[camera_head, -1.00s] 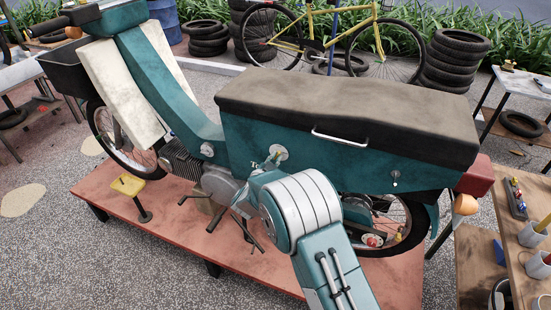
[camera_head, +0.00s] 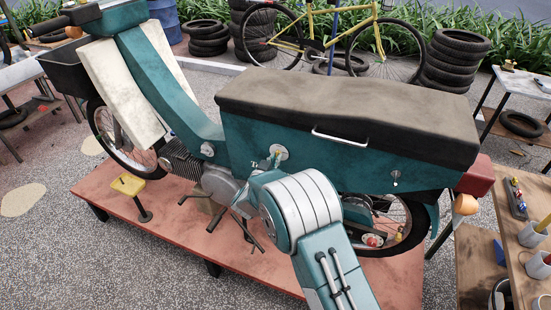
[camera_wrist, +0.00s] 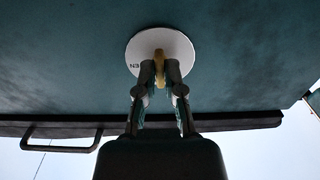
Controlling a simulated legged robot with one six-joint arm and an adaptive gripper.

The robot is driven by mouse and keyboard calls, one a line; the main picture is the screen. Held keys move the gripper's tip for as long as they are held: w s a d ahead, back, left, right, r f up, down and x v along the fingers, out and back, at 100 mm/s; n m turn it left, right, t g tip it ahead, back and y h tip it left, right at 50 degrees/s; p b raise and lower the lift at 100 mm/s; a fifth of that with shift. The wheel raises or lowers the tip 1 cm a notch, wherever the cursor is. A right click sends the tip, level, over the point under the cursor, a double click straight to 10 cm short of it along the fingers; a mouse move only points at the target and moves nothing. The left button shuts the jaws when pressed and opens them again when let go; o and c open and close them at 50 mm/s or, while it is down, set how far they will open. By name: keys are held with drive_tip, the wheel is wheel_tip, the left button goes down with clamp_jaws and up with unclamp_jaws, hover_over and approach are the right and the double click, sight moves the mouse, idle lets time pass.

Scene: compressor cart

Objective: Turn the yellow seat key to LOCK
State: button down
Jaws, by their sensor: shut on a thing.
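The yellow seat key (camera_wrist: 159,66) stands out from a round white plate on the teal side panel under the moped's seat. In the wrist view my gripper (camera_wrist: 160,72) is shut on the key, one finger on each side. The key looks roughly upright in that view. The white plate (camera_wrist: 141,45) shows part of a dark word at its left edge, upside down; the rest is hidden or unreadable. In the head view the plate (camera_head: 279,152) sits below the dark seat (camera_head: 345,105), and my arm hides most of my gripper and the key.
The teal moped stands on a reddish platform (camera_head: 180,225). A chrome grab handle (camera_head: 340,137) and a small side knob (camera_head: 395,178) lie right of the plate. A wooden bench (camera_head: 515,240) with cups stands at the right. Tyres and a yellow bicycle are behind.

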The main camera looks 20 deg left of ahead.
drive_tip(key=shift+s+f, duration=0.15)
drive_tip(key=shift+f, duration=0.25)
drive_tip(key=c, duration=0.8)
unclamp_jaws()
drive_tip(key=shift+a, duration=0.15)
drive_tip(key=shift+o, duration=0.2)
drive_tip(key=shift+r, duration=0.15)
drive_tip(key=s+a, duration=0.1)
drive_tip(key=s, duration=1)
drive_tip(key=shift+s, duration=0.35)
